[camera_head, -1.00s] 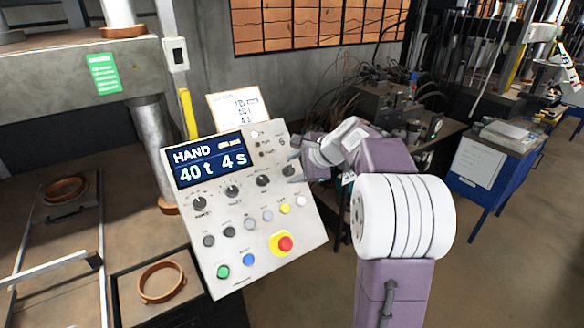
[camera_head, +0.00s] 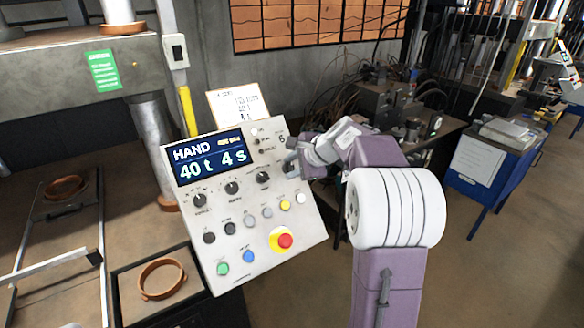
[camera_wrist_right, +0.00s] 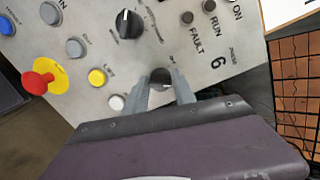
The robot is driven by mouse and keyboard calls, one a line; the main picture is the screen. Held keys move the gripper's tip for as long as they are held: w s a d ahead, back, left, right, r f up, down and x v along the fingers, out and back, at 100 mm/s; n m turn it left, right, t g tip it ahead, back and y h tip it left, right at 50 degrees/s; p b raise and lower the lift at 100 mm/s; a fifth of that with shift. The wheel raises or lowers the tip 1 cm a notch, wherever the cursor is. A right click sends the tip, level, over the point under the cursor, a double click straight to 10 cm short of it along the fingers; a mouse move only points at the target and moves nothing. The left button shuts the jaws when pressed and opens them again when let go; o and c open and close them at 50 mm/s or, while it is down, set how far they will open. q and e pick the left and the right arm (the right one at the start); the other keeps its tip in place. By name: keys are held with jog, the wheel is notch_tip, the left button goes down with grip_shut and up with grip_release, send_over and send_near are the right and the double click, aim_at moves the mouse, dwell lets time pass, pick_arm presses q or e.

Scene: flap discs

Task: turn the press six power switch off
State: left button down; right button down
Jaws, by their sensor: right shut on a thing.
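The press six control panel (camera_head: 245,225) is a tilted pale board marked 6, with a lit display (camera_head: 210,158) reading HAND, 40 t, 4 s. Its rightmost rotary knob, the power switch (camera_wrist_right: 161,76), is dark and round-topped in the right wrist view. My right gripper (camera_wrist_right: 160,88) has one finger on each side of this knob and is shut on it. In the head view, my right gripper (camera_head: 290,169) comes in from the right and covers most of the knob. Its label and pointer direction are hidden. My left gripper is not in view.
A red emergency button on yellow (camera_head: 285,241) and several coloured push buttons sit below the knobs. Another black knob (camera_wrist_right: 128,23) is close beside the gripper. A paper card (camera_head: 238,104) stands behind the panel's top. A brown ring (camera_head: 162,279) lies at left.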

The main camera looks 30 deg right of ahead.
jog(key=n+b, duration=0.3)
jog(key=n, duration=0.2)
jog(key=shift+n, duration=0.4)
jog(key=n+h+b, duration=0.1)
jog(key=n+b, duration=0.1)
jog(key=n, duration=0.2)
jog(key=shift+n, duration=0.7)
jog(key=c, duration=1.1)
grip_release()
jog(key=shift+a, duration=0.1)
jog(key=shift+o, duration=0.2)
jog(key=b+v, duration=0.1)
jog(key=v, duration=0.8)
jog(key=shift+w+r, duration=0.1)
